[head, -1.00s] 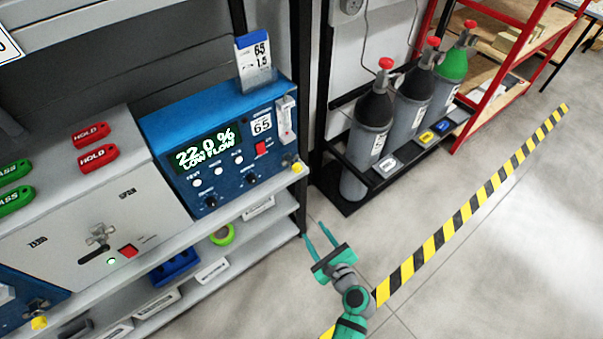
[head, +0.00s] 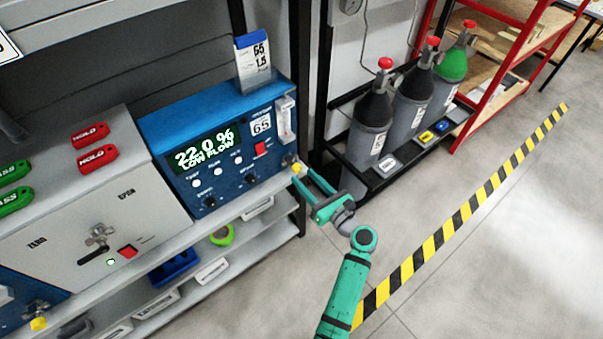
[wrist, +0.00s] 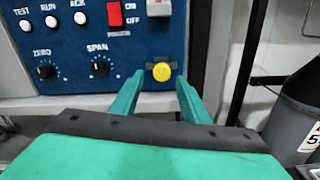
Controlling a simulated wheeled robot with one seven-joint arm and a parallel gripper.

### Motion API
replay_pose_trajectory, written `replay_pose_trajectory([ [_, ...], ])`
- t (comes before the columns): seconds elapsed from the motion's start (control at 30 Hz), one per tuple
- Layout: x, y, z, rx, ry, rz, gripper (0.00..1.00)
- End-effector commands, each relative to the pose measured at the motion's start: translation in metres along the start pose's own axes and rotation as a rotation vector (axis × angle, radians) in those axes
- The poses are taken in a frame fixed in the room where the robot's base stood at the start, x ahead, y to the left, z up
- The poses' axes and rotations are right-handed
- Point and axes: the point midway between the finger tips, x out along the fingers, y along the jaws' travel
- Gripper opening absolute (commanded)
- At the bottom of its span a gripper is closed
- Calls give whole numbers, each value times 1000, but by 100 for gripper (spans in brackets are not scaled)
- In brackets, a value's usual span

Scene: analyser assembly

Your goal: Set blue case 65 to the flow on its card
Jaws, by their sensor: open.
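Blue case 65 (head: 217,129) stands on the shelf, its display reading "22.0 %" and "LOW FLOW". Its card (head: 254,57) stands upright on top, showing 65 and what looks like 1.5. A clear flow tube (head: 286,118) is at the right of its front. Below it is a yellow knob (head: 296,168), which also shows in the wrist view (wrist: 161,72). My gripper (head: 300,174) is open and empty, its fingers pointing at the case's lower right corner. In the wrist view the knob lies ahead, between the fingertips (wrist: 158,82); I cannot tell whether they touch it.
Gas cylinders (head: 371,125) stand in a black rack at right. The floor (head: 480,240) right of my arm is clear.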

Motion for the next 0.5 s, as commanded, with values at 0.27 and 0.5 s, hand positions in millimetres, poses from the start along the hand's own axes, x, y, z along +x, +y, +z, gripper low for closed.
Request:
replay_pose_trajectory([
  [0.27,28,-4,0,0,0,-7,42],
  [0.5,32,-4,0,-1,0,-8,42],
])
